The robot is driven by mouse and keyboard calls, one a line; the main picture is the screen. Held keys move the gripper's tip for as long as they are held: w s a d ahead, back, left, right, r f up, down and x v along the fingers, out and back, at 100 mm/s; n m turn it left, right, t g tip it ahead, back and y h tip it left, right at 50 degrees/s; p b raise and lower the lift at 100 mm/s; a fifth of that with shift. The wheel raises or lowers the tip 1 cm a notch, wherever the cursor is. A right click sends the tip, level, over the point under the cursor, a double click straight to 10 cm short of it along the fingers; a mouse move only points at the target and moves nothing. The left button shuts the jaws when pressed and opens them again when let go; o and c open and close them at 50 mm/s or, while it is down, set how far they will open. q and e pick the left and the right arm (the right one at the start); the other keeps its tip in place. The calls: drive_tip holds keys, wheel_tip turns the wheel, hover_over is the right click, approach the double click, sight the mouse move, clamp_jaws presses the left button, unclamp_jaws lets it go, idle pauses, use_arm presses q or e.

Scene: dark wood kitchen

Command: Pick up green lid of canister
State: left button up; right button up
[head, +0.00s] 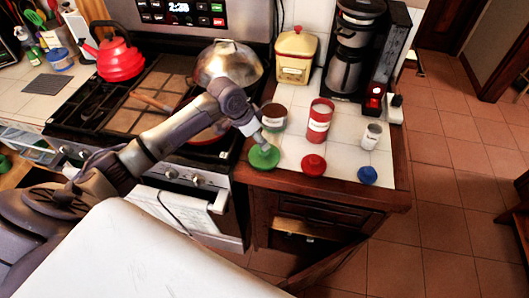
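The green lid (262,159) lies on the white tiled counter near its front left edge. My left gripper (262,143) reaches down from the left with its tips at the lid's knob. The fingers are too small to tell whether they grip the knob or only meet it. An open canister (273,117) with a green lower part and a dark inside stands just behind the lid. My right gripper is not in view.
A red canister (320,122), a red lid (313,165), a small white canister (372,136) and a blue lid (367,175) stand to the right. A coffee maker (350,50) and cream container (295,57) are behind. The stove with a pan (208,135) is left.

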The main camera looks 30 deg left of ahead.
sight(264, 153)
use_arm(q)
drive_tip(key=x, duration=0.1)
drive_tip(key=p+x, duration=0.1)
drive_tip(key=x, duration=0.1)
drive_tip(key=s+p+x, duration=0.1)
drive_tip(key=x, duration=0.1)
drive_tip(key=shift+w+d+f, duration=0.1)
drive_tip(key=shift+f, duration=0.3)
drive_tip(key=shift+w+f, duration=0.1)
drive_tip(key=shift+f, duration=0.15)
drive_tip(key=c, duration=1)
drive_tip(key=shift+r, duration=0.1)
drive_tip(key=shift+c, duration=0.2)
